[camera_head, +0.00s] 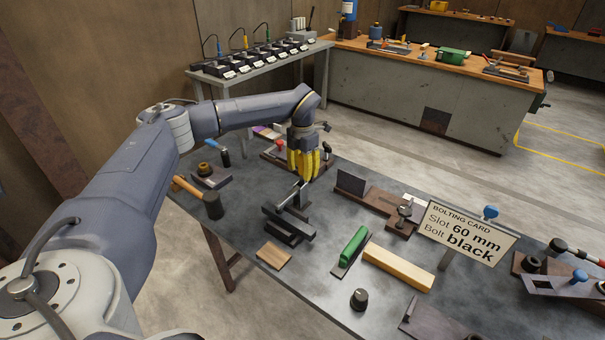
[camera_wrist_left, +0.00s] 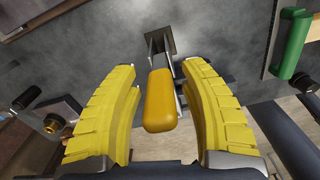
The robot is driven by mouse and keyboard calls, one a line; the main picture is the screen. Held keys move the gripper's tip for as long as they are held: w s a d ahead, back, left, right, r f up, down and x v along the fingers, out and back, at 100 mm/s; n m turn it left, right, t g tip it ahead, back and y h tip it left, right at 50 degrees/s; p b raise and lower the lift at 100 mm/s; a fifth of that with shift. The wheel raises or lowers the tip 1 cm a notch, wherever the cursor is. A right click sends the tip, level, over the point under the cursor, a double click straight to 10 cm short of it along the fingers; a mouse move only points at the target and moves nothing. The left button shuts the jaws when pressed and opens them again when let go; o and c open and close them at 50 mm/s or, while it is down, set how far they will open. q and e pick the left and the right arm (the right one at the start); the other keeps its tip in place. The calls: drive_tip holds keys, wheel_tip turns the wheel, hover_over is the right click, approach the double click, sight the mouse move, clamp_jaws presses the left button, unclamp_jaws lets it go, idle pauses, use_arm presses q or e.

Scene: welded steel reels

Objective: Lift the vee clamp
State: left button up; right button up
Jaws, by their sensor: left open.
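My left gripper (camera_head: 303,172) has yellow fingers and points down over the dark table. It is open, as its fingers (camera_wrist_left: 160,110) stand apart in the left wrist view. Between them in that view is a yellow-orange grip (camera_wrist_left: 160,100) on a steel piece, which looks like the vee clamp; a gap shows on each side of it. Its steel end (camera_wrist_left: 160,42) lies beyond the fingertips, close to the dark table surface. In the head view a steel piece (camera_head: 289,196) shows just below the fingers, and the grip is hidden by them. My right gripper is not in view.
Dark steel blocks (camera_head: 288,228) lie just in front of the gripper. A hammer (camera_head: 212,205) lies left. A green-handled tool (camera_head: 353,246), a yellowish bar (camera_head: 398,267) and a bolting card (camera_head: 466,232) reading "Slot 60 mm, Bolt black" are to the right. A wooden block (camera_head: 273,255) is near the front edge.

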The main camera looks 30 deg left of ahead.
use_arm(q)
drive_tip(key=shift+f, duration=0.8)
clamp_jaws()
